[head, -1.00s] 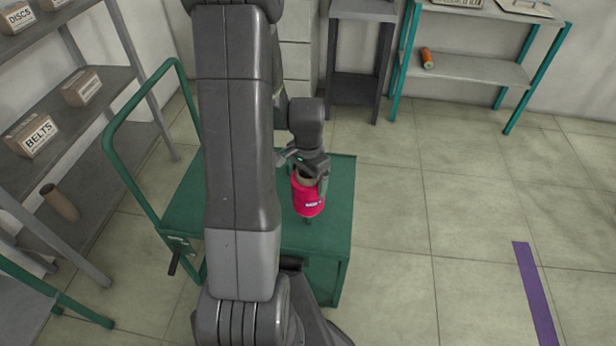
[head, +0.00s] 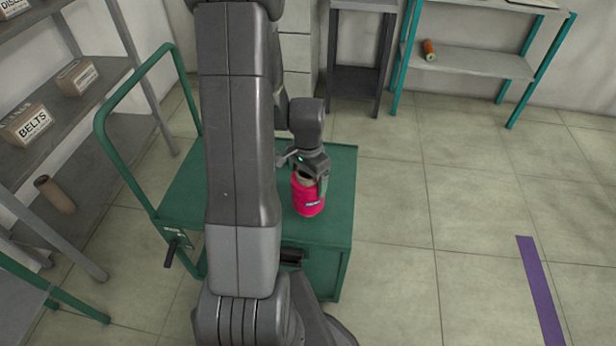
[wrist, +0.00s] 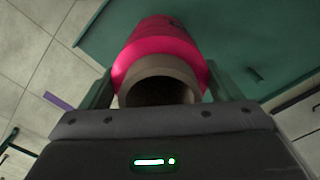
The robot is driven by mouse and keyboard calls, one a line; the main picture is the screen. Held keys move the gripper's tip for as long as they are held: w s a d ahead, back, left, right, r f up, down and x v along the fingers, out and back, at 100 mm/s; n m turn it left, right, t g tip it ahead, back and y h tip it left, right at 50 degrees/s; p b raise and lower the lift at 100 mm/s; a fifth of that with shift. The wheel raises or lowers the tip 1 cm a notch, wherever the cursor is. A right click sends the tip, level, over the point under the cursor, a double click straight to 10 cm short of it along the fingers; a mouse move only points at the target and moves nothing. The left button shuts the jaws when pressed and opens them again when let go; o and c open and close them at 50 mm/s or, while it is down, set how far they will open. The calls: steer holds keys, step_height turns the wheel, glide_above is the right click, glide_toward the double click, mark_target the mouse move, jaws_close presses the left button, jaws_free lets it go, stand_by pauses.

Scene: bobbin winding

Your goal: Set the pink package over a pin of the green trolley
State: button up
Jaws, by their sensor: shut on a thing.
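The pink package (head: 306,202) is a pink wound bobbin on a hollow brown core, with a small label on its side. It stands about upright at the green trolley's deck (head: 338,176), near the front right. My gripper (head: 310,180) is shut on its upper part from above. In the wrist view the pink package (wrist: 165,42) lies between the two fingers (wrist: 160,88), its open core end facing the camera. No pin shows now; the package hides what is beneath it. I cannot tell whether its base touches the deck.
The trolley's green handle (head: 98,125) rises at the left. A grey shelf with boxes (head: 28,122) and a brown tube (head: 55,195) stands further left. A teal-framed shelf (head: 480,62) holds an orange bobbin (head: 430,50). The floor at right is clear, with a purple strip (head: 540,290).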

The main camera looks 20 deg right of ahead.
steer(key=shift+w+f+b, duration=0.1)
steer(key=shift+f+b, duration=0.9)
steer(key=shift+f, duration=0.2)
steer(key=o, duration=1.4)
steer(key=shift+c, duration=0.2)
steer(key=shift+r, duration=0.1)
step_height(320, 180, up, 14)
steer(key=p, duration=0.1)
